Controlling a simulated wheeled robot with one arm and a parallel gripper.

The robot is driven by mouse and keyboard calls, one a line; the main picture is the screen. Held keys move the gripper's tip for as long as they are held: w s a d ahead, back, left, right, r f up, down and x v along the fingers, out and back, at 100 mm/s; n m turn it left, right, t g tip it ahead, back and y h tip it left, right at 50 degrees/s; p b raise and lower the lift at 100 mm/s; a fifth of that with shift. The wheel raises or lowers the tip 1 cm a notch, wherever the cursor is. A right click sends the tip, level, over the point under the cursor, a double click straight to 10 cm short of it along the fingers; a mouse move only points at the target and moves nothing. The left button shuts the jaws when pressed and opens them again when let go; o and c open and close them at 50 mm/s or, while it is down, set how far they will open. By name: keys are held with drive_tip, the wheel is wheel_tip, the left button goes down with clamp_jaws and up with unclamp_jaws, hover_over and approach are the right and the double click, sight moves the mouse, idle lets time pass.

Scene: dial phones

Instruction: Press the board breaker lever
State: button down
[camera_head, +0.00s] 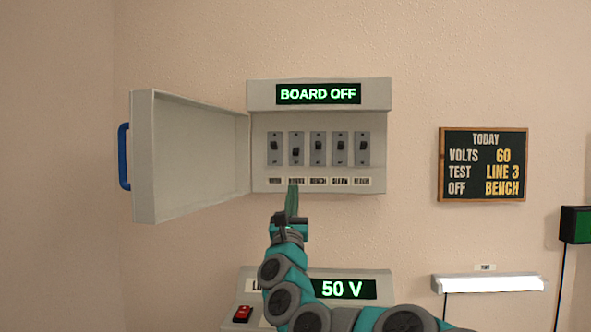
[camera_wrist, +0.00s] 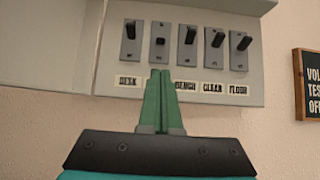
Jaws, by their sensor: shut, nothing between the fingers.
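The breaker box (camera_head: 257,150) is on the wall with its door open to the left. Its display (camera_head: 318,94) reads "BOARD OFF". Several levers stand in a row; the second from the left, the board lever (camera_head: 296,152), sits lower than the others. It also shows in the wrist view (camera_wrist: 160,41), with its label hidden behind my fingers. The label in the head view is too small to read surely. My gripper (camera_head: 292,187) is shut and empty, its green fingertips (camera_wrist: 160,73) below that lever, in front of the label row. Whether they touch the box I cannot tell.
The open door (camera_head: 190,155) with a blue handle (camera_head: 124,156) stands out at left. Below is a console with a "50 V" display (camera_head: 342,289) and a red switch (camera_head: 243,314). A sign (camera_head: 483,165) and a white lamp (camera_head: 489,284) are at right.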

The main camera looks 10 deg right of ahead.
sight(295, 166)
drive_tip(key=x, duration=0.8)
drive_tip(key=shift+w, duration=0.2)
drive_tip(key=shift+w+d+r, duration=0.15)
drive_tip(key=shift+r, duration=0.1)
drive_tip(key=shift+w+r, duration=0.3)
drive_tip(key=shift+w, duration=0.1)
drive_tip(key=shift+r+p, duration=0.1)
drive_tip(key=shift+p, duration=0.25)
drive_tip(key=shift+s+r+p, duration=0.1)
drive_tip(key=shift+r+p, duration=0.1)
drive_tip(key=shift+p, duration=0.3)
drive_tip(key=shift+g, duration=0.4)
